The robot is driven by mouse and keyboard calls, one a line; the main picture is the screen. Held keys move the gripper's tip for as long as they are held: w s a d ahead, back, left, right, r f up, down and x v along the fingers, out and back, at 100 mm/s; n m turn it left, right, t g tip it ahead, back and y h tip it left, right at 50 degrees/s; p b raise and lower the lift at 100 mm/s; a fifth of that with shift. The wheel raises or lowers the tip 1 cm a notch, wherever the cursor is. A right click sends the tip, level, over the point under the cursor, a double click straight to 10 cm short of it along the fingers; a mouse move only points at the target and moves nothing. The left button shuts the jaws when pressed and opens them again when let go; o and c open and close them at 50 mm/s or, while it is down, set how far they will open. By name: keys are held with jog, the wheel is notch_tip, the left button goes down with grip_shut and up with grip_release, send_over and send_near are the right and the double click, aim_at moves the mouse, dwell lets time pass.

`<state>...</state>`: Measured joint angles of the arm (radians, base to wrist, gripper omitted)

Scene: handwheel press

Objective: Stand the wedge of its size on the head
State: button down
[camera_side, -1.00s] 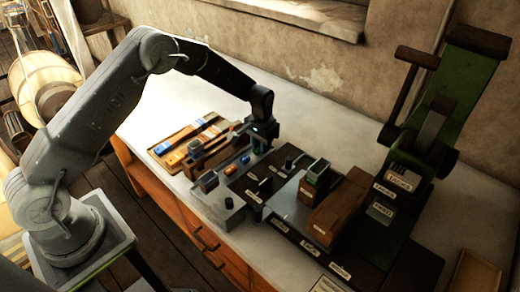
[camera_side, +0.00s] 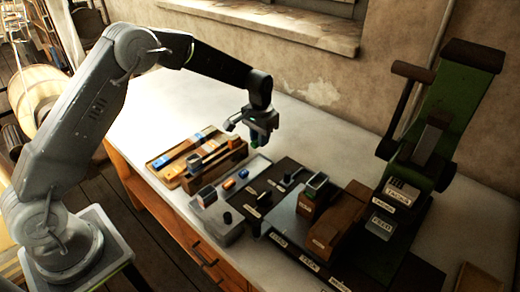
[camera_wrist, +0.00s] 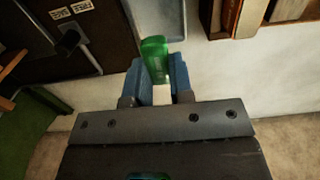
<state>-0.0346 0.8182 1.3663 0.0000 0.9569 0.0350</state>
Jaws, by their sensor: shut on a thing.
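My gripper (camera_side: 258,138) is shut on a green wedge (camera_wrist: 154,60), which stands out between the blue-grey fingers in the wrist view. An orange wedge (camera_side: 229,183) and a blue wedge (camera_side: 243,173) lie in that tray. The green press (camera_side: 465,85) stands at the right, with a dark labelled block (camera_side: 403,191) under its upper parts. I cannot tell for certain which part is the head.
A wooden rack (camera_side: 160,162) with blue, white and orange pieces stands left of the tray. A dark labelled board (camera_side: 268,192) and brown blocks (camera_side: 340,222) lie between tray and press. The pale bench top behind them is clear.

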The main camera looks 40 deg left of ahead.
jog(key=d+r, duration=0.5)
jog(key=d, duration=0.6)
notch_tip(320, 180, up, 3)
send_over(319, 182)
jog(key=shift+w+a+f, duration=0.15)
jog(key=shift+a+f, duration=0.05)
jog(key=shift+a, duration=0.05)
jog(key=shift+d, duration=0.25)
jog(key=shift+f, duration=0.6)
jog(key=shift+f, duration=0.2)
jog(key=shift+f, duration=0.5)
